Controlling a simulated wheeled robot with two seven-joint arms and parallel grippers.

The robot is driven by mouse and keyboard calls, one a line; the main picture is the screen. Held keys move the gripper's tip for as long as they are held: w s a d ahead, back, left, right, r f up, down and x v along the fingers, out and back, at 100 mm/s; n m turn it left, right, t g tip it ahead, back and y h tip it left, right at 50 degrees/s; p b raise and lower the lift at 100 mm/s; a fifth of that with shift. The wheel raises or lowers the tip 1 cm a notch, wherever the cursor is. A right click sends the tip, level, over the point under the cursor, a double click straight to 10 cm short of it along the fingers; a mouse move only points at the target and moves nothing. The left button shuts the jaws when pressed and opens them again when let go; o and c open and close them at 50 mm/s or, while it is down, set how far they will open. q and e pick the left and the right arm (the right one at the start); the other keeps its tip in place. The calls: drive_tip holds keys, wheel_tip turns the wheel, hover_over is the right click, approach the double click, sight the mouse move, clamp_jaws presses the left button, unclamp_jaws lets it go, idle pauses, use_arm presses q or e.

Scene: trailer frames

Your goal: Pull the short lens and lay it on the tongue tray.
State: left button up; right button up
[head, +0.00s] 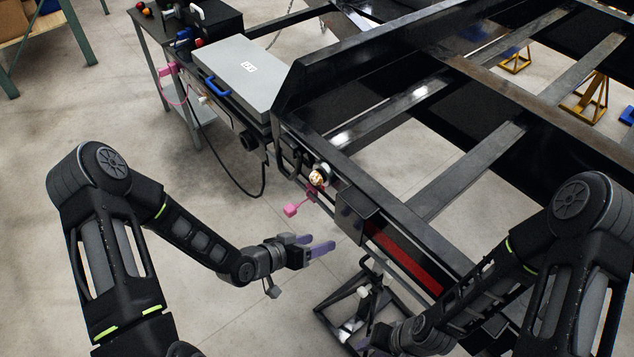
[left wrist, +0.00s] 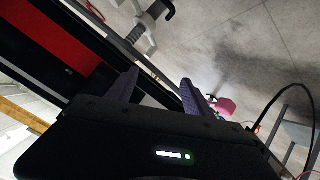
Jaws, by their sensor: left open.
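My left gripper (head: 322,242) is open and empty, held over the floor in front of the black trailer frame. Its two purple fingers also show spread apart in the left wrist view (left wrist: 158,88). A long red strip (head: 405,258), perhaps a lens, lies along the side of the frame, right of the left gripper and apart from it; it also shows in the left wrist view (left wrist: 65,35). A small round lamp-like part (head: 318,178) sits at the frame corner. I cannot tell which part is the short lens. My right gripper (head: 378,338) is low at bottom centre, its fingers unclear.
A pink tag (head: 293,209) hangs by the corner. A grey box lid (head: 240,72) with a blue handle lies on the tongue; no tray is clearly identifiable. A black stand (head: 345,305) is below the frame. Open floor (head: 225,310) lies to the left.

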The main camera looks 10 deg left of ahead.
use_arm(q)
drive_tip(key=w+a+r+m+t+h+b, duration=0.1)
drive_tip(key=w+a+r+m+t+h, duration=0.1)
drive_tip(key=w+a+r+m+t, duration=0.25)
drive_tip(key=m+h, duration=0.2)
approach(311, 181)
drive_tip(key=shift+w+d+n+b, duration=0.15)
drive_tip(key=shift+d+n+b, duration=0.1)
drive_tip(key=shift+b, duration=0.2)
drive_tip(key=shift+d+f, duration=0.1)
drive_tip(key=b+x, duration=0.1)
drive_tip(key=x, duration=0.6)
drive_tip(key=shift+w+f+b, duration=0.1)
drive_tip(key=shift+b, duration=0.2)
drive_tip(key=shift+w+d+b, duration=0.35)
drive_tip(key=shift+w+d, duration=0.05)
drive_tip(key=shift+w, duration=0.1)
drive_tip(key=shift+w+d, duration=0.2)
drive_tip(key=shift+b, duration=0.65)
